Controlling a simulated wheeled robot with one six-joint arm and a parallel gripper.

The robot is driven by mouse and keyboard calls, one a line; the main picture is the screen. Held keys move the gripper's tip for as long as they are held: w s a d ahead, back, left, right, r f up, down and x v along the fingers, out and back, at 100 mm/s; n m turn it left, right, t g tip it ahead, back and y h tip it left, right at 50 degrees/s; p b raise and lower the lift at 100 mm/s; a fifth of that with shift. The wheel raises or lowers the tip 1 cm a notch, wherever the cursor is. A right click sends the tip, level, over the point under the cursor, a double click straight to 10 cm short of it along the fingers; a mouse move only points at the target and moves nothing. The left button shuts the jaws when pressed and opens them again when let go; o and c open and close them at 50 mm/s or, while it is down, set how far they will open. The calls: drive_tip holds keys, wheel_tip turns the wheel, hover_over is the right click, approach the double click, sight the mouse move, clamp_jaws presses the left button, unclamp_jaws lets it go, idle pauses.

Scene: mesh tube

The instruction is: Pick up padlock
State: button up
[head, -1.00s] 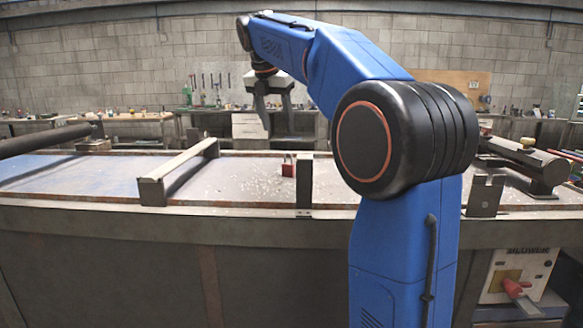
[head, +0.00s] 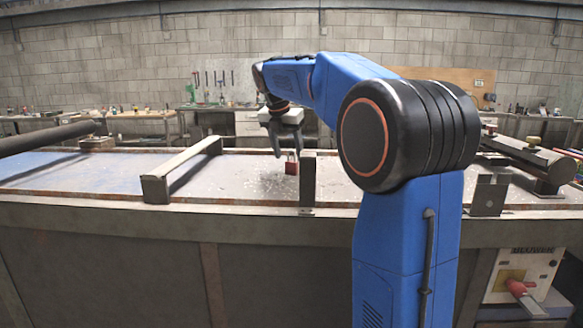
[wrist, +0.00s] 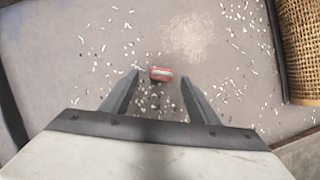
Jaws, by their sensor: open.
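The red padlock (head: 291,168) stands on the machine's flat bed, its shackle up, just left of a dark upright post in the head view. In the wrist view the padlock (wrist: 161,74) shows from above, a little beyond the fingertips and between their lines. My gripper (head: 286,154) is open and points down over the padlock, its fingers close to the shackle in the head view. It also shows in the wrist view (wrist: 160,76), with nothing between its fingers. The head view does not clearly show the gap between fingers and padlock.
The bed (head: 225,180) is strewn with pale chips. A dark post (head: 307,182) stands right of the padlock, and a metal crossbar (head: 185,168) lies to the left. A woven mesh cylinder (wrist: 299,50) is at the wrist view's right edge.

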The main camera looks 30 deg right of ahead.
sight(291, 161)
drive_tip(key=shift+x, duration=2.6)
drive_tip(key=shift+c, duration=0.3)
drive_tip(key=c, duration=1.2)
drive_tip(key=shift+r, duration=5.05)
